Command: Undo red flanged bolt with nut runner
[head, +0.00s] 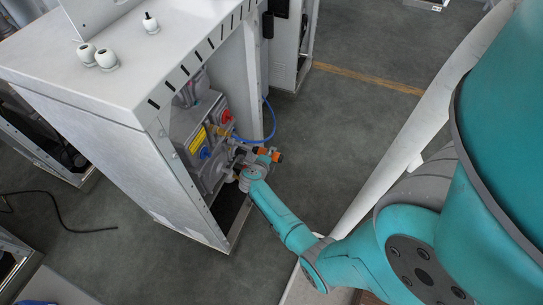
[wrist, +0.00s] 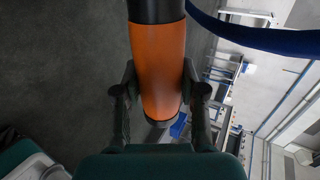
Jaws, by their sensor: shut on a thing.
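My gripper (head: 258,168) is at the open side of a white dispenser frame, at the end of my teal arm. In the wrist view its two dark fingers (wrist: 162,88) are shut on the nut runner (wrist: 160,60), one on each side of its orange body. The nut runner's black part runs out of the top of that view. In the head view the nut runner (head: 272,153) shows as a small orange and dark piece. A red part (head: 226,116), perhaps the red flanged bolt, is on the grey unit inside the frame. I cannot tell whether the tool touches any bolt.
The dispenser frame's white top (head: 150,60) carries white knobs. Inside, the grey unit has a yellow label (head: 197,141) and a blue part (head: 204,153). A blue hose (head: 271,120) curves near the gripper. Grey floor (head: 345,110) to the right is clear.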

